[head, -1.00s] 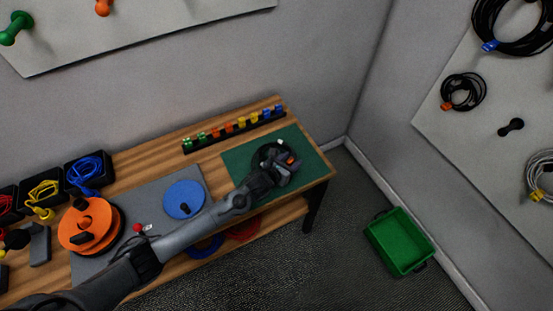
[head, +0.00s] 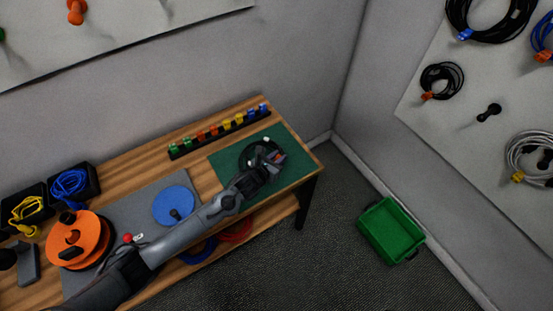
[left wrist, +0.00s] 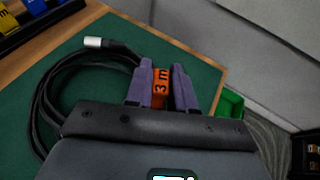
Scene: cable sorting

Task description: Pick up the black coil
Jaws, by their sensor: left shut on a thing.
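The black coil (head: 245,157) lies on the green mat (head: 225,173) at the right end of the wooden table. In the left wrist view its black loops (left wrist: 42,108) curve to the left of my gripper, and a cable end with a pale tip (left wrist: 93,42) points left. An orange tag marked "3 m" (left wrist: 162,92) is on the coil. My left gripper (head: 277,157) is over the coil's right side. In the left wrist view its two purple fingers (left wrist: 162,70) are shut on the orange tag. My gripper hides part of the coil. My right gripper is not in view.
A rack of coloured clips (head: 220,131) stands behind the mat. A blue disc (head: 174,205) and orange reel (head: 80,240) are to the left. A green crate (head: 390,231) is on the floor to the right. Coiled cables hang on the right wall board (head: 450,125).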

